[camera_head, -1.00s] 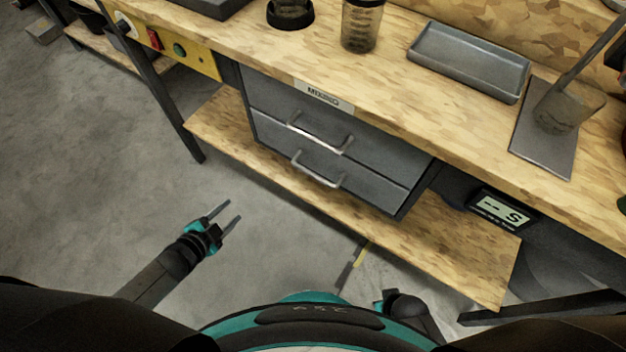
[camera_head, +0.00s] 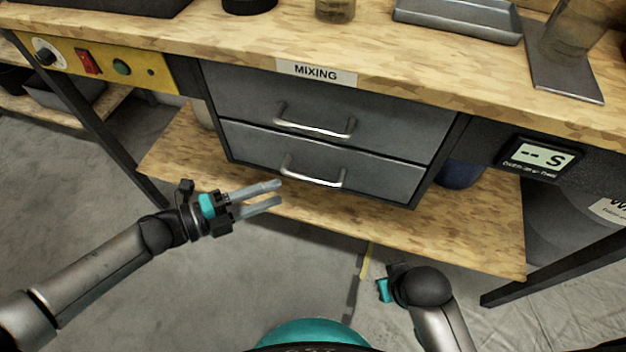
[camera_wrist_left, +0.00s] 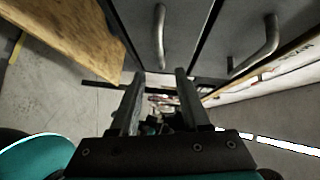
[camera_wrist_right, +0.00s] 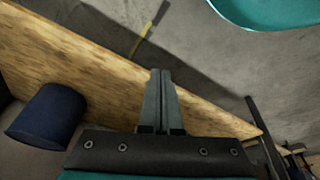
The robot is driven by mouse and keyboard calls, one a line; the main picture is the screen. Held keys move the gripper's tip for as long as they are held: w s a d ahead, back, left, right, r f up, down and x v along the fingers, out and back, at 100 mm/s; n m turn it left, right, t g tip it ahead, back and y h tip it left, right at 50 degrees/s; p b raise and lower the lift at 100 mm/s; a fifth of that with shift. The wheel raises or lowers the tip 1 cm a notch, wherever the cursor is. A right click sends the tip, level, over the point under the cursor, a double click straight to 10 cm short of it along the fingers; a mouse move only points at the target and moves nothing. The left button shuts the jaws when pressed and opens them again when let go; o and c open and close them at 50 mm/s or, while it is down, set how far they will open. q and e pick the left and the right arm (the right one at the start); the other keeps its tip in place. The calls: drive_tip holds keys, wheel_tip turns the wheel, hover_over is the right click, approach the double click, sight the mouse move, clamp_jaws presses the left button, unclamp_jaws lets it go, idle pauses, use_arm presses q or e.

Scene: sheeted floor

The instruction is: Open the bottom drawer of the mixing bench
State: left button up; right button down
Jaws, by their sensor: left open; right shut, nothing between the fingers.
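The mixing bench has two grey drawers under its top. The bottom drawer (camera_head: 370,184) is shut flush and carries a silver bar handle (camera_head: 313,177). The upper drawer (camera_head: 390,133) is also shut, with its own handle (camera_head: 314,130). My left gripper (camera_head: 280,193) is open and empty, just left of and a little below the bottom handle in the head view, not around it. In the left wrist view both handles show beyond the open fingers (camera_wrist_left: 158,75). My right gripper (camera_wrist_right: 160,75) is shut and empty; in the head view its fingers are mostly hidden.
A wooden lower shelf (camera_head: 440,230) runs under the drawers. A blue bin (camera_wrist_right: 48,115) stands on it at the right. A timer display (camera_head: 537,157) hangs right of the drawers. A control panel (camera_head: 95,62) is at the left. The floor before the bench is clear.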

sight(313, 178)
use_arm(q)
drive_tip(key=b+x, duration=0.2)
drive_tip(key=x, duration=0.7)
drive_tip(key=shift+w+d+f, duration=0.1)
drive_tip(key=shift+w+d, duration=0.15)
drive_tip(key=shift+d, duration=0.1)
use_arm(e)
drive_tip(key=shift+t, duration=0.5)
drive_tip(key=r, duration=0.2)
drive_tip(key=w+r, duration=0.1)
drive_tip(key=r, duration=0.2)
drive_tip(key=shift+w+a+r, duration=0.1)
drive_tip(key=shift+r, duration=0.05)
use_arm(q)
clamp_jaws()
